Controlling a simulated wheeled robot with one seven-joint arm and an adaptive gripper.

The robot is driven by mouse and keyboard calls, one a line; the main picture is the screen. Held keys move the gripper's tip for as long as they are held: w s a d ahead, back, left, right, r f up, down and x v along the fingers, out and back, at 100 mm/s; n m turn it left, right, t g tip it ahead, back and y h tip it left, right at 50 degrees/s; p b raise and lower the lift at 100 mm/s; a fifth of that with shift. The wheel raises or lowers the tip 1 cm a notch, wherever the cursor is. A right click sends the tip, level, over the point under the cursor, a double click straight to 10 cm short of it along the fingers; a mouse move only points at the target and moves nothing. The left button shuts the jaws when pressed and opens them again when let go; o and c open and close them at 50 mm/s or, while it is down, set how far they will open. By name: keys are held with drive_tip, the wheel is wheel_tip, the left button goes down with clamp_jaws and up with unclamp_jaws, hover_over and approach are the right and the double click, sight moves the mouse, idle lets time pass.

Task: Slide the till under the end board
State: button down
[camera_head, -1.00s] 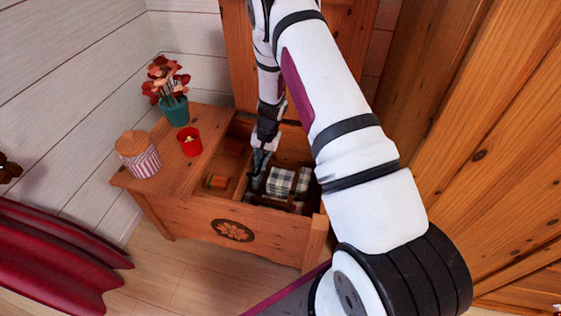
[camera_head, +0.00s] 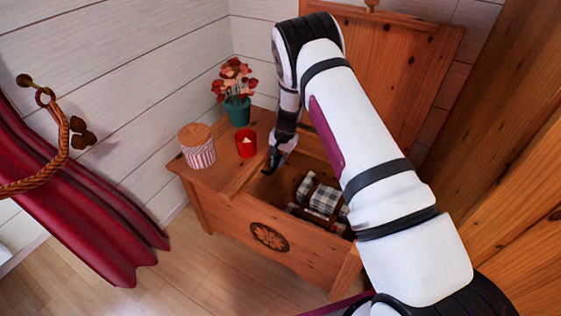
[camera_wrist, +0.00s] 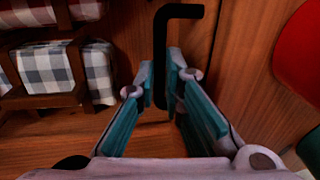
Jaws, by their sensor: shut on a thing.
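The chest's wooden end board (camera_head: 224,165) is at the left of the open chest, and its wood also shows on the right in the wrist view (camera_wrist: 250,75). My gripper (camera_head: 270,170) is low at the board's inner edge. In the wrist view my gripper (camera_wrist: 162,85) is shut on a black bent bar (camera_wrist: 165,45), apparently a handle. The till is not clearly visible; it appears mostly hidden beneath the end board. I cannot tell whether the wood around the bar belongs to it.
A striped jar (camera_head: 199,152), red candle (camera_head: 246,146) and potted flowers (camera_head: 238,110) stand on the end board. Checked cloth rolls (camera_head: 325,198) in wooden racks lie inside the chest. The raised lid (camera_head: 400,70) stands behind; a red curtain (camera_head: 95,215) hangs left.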

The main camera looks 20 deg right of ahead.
drive_tip(key=shift+w+a, duration=0.2)
drive_tip(key=shift+a, duration=0.05)
drive_tip(key=c, duration=1.7)
unclamp_jaws()
drive_tip(key=r, duration=0.4)
drive_tip(key=s+d+r, duration=0.1)
drive_tip(key=r, duration=0.6)
drive_tip(key=shift+s+d+r, duration=0.3)
drive_tip(key=shift+d+r, duration=0.05)
drive_tip(key=shift+r, duration=0.05)
